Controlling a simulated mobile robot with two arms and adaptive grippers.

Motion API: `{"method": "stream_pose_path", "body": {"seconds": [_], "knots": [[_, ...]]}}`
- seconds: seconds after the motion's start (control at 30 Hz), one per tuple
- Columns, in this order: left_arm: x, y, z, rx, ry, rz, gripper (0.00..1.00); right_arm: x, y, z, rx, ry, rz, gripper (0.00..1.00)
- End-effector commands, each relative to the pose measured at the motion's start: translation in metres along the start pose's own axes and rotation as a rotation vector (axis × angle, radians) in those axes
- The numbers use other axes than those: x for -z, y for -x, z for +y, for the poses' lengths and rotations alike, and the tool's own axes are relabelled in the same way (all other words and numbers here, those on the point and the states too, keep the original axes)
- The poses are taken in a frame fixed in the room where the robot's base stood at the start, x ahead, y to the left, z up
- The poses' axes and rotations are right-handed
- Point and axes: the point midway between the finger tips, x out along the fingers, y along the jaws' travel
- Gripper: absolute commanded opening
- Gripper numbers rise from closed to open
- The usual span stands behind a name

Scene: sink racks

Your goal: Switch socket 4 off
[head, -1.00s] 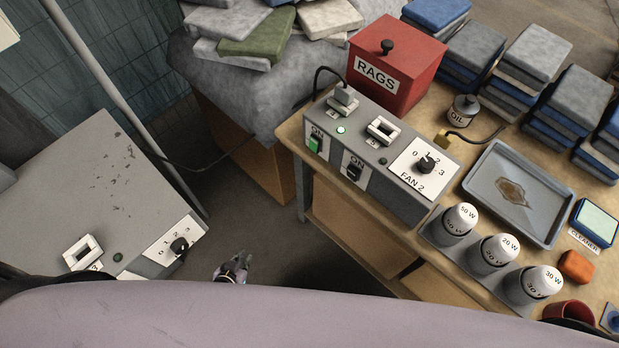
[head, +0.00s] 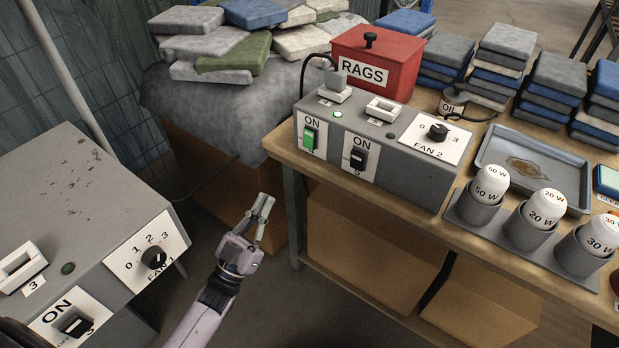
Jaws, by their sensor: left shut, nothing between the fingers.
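A grey socket box (head: 400,170) stands on the bench and has two sockets on top. Its left socket (head: 335,94) holds a grey plug with a black cord; the number on its small label is too small to read surely. My left gripper (head: 267,203) is shut and empty, in front of and below the green switch, apart from the box. My right gripper is out of view.
A second grey box (head: 80,200) at left has socket 3 (head: 20,266), a FAN 1 dial (head: 153,258) and a black switch (head: 76,325). A red RAGS bin (head: 385,60) stands behind the right box. Free floor lies between the boxes.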

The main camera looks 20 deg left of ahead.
Motion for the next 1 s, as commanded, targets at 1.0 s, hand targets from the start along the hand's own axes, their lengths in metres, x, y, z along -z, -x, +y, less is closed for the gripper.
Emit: {"method": "stream_pose_path", "body": {"seconds": [1.0], "knots": [[0.016, -0.088, 0.004, -0.018, 0.0, 0.054, 0.0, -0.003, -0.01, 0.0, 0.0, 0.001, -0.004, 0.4]]}}
